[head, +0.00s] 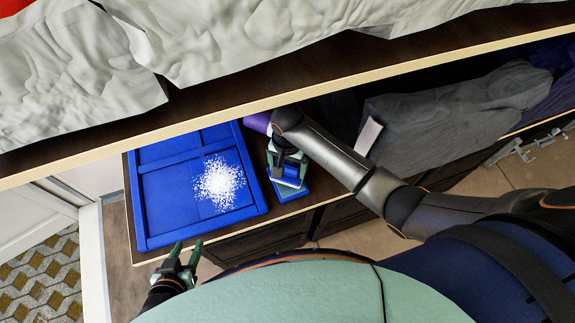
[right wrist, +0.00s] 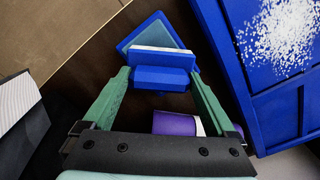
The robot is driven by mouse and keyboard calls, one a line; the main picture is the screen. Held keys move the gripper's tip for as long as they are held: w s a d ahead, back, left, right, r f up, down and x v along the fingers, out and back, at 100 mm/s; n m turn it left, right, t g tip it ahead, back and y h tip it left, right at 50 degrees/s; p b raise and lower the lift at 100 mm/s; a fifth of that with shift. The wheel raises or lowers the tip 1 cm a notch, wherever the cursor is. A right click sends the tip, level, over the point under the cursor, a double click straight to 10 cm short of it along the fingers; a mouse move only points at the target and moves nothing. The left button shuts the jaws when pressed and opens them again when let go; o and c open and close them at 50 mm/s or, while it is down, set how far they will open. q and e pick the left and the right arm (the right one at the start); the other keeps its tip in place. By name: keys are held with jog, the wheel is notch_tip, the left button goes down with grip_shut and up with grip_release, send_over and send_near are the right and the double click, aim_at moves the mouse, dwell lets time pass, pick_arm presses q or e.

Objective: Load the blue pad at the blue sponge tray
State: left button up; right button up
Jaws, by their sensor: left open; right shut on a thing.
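My right gripper (head: 287,163) is shut on the blue pad, which has a blue grip block (right wrist: 162,78) and a pale layer along its edge (right wrist: 165,58). The blue sponge tray (head: 297,194) is directly below and partly hidden by the pad. In the right wrist view the sponge tray (right wrist: 133,41) shows its blue rim and teal inside just beyond the pad. I cannot tell whether pad and sponge touch. My left gripper (head: 188,254) is open and empty in front of the large tray's near edge.
A large blue tray (head: 160,232) with a patch of white grains (head: 219,184) lies left of the sponge tray. A purple cylinder (head: 257,122) stands behind, partly hidden; a grey cloth bundle (head: 455,115) lies right. A wooden shelf edge (head: 215,111) overhangs the back.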

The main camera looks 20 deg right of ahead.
aim_at(287, 168)
jog(key=shift+f, duration=0.65)
dwell(1.9)
jog(key=shift+r, duration=3.55)
